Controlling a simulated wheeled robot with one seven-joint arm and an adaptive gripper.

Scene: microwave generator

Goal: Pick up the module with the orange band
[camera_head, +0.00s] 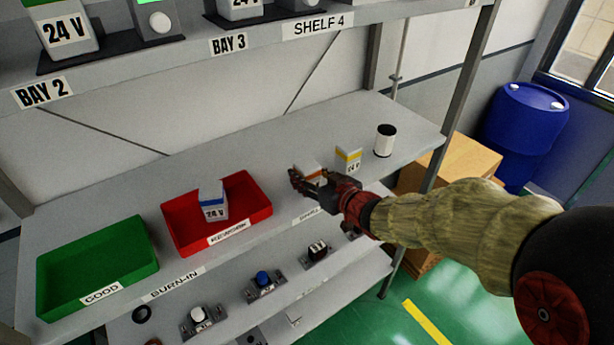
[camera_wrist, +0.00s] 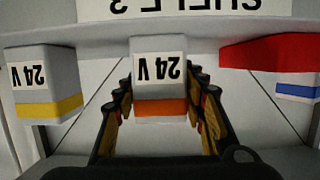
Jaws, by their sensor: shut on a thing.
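The module with the orange band (camera_wrist: 160,80) is white with a 24 V label, and it shows upside down in the wrist view. It sits between the two fingers of my gripper (camera_wrist: 160,105), which are shut on it. In the head view my gripper (camera_head: 318,180) is at the shelf's front part, and it partly hides the orange-banded module (camera_head: 309,169). The module with the yellow band (camera_head: 348,158) stands just to the right, apart from my gripper. The module with the blue band (camera_head: 213,202) stands in the red tray. Whether the held module touches the shelf is hard to tell.
The red tray (camera_head: 262,205) labelled REWORK and the green tray (camera_head: 95,260) labelled GOOD lie to the left. A white cylinder with a dark top (camera_head: 384,142) stands at the right. An upper shelf (camera_head: 190,58) is above, and knobs and switches sit below.

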